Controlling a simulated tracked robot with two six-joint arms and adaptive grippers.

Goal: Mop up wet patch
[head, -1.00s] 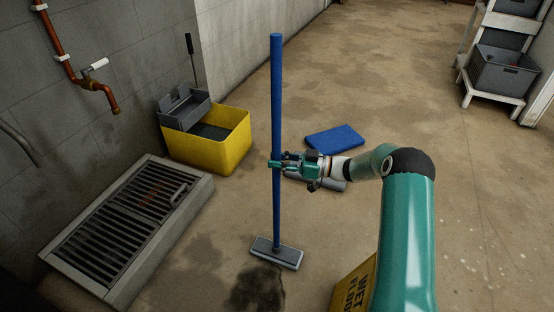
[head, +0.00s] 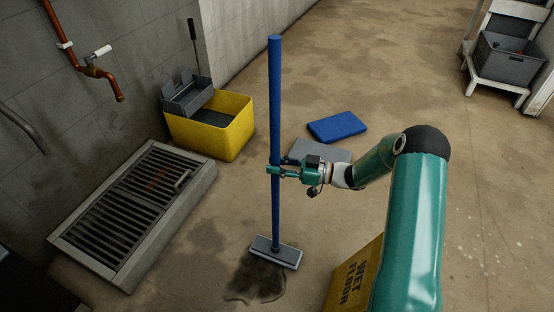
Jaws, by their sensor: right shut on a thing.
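A mop with a blue pole (head: 275,100) and a flat grey head (head: 276,251) stands nearly upright. My right gripper (head: 278,170) is shut around the pole at about mid-height. The dark wet patch (head: 256,280) lies on the concrete floor just in front of the mop head, whose near edge meets or overlaps its far edge. I cannot tell whether the head presses on the floor. A yellow mop bucket (head: 212,132) with a grey wringer (head: 186,96) stands by the wall at the left. My left gripper is not in view.
A floor drain grate (head: 120,205) in a raised concrete curb lies at the left. A yellow wet-floor sign (head: 352,280) is partly behind my right arm. A blue pad (head: 337,126) and a grey flat piece (head: 318,150) lie beyond the gripper. A shelf with a grey crate (head: 508,58) stands back right.

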